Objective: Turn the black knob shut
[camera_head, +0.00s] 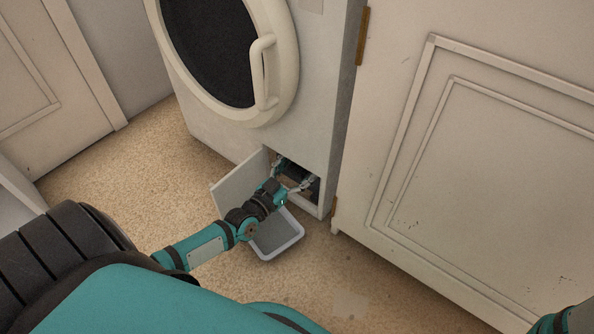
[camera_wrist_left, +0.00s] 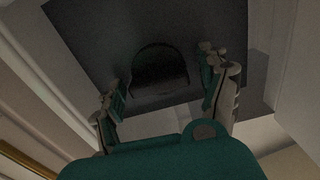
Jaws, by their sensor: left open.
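The black knob (camera_wrist_left: 160,70) is a dark, rounded shape against a dark grey panel in the left wrist view. It lies in the shadow of the small compartment at the bottom of the white washing machine (camera_head: 225,125). My left gripper (camera_head: 290,176) reaches into the opening of this compartment. In the left wrist view the left gripper (camera_wrist_left: 162,78) is open, with one finger on each side of the knob. I cannot tell whether the fingers touch it. In the head view the knob is hard to make out in the dark opening. My right gripper is out of view.
The compartment's flap (camera_head: 238,182) stands open to the left of the opening. A grey tray with a white rim (camera_head: 284,249) lies on the floor below it. A white cabinet (camera_head: 480,170) stands close on the right. The floor (camera_head: 115,185) to the left is clear.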

